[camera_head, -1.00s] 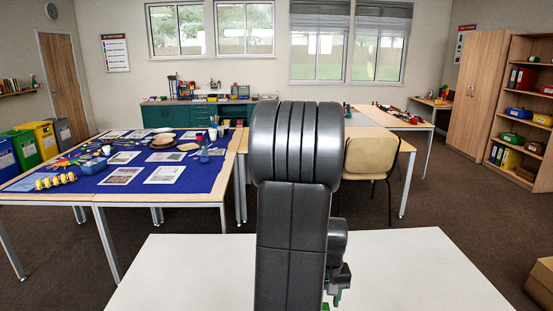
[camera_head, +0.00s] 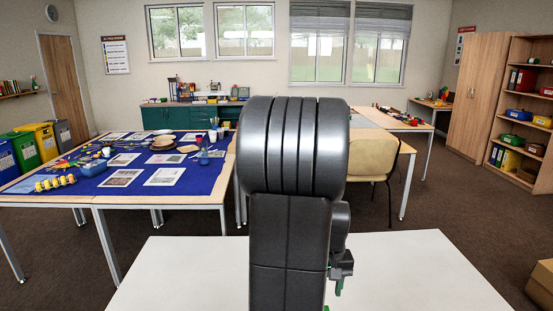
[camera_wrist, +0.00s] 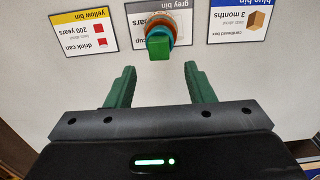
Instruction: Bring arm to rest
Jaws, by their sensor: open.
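My arm (camera_head: 293,150) is folded upright in the middle of the head view and hides much of the white table. My gripper (camera_wrist: 159,75) is open, with nothing between its green fingers in the wrist view. Only a small part of it shows beside the arm in the head view. Beyond the fingertips, a small object with a green block-like top and orange and teal round parts (camera_wrist: 159,47) is on the grey bin card (camera_wrist: 188,20). It is apart from the fingers.
The yellow bin card (camera_wrist: 84,30) and blue bin card (camera_wrist: 238,20) lie on either side of the grey one. The white table (camera_head: 430,270) looks bare where visible. A blue-covered table (camera_head: 110,182) with papers and crafts stands left, a chair (camera_head: 370,158) behind my arm.

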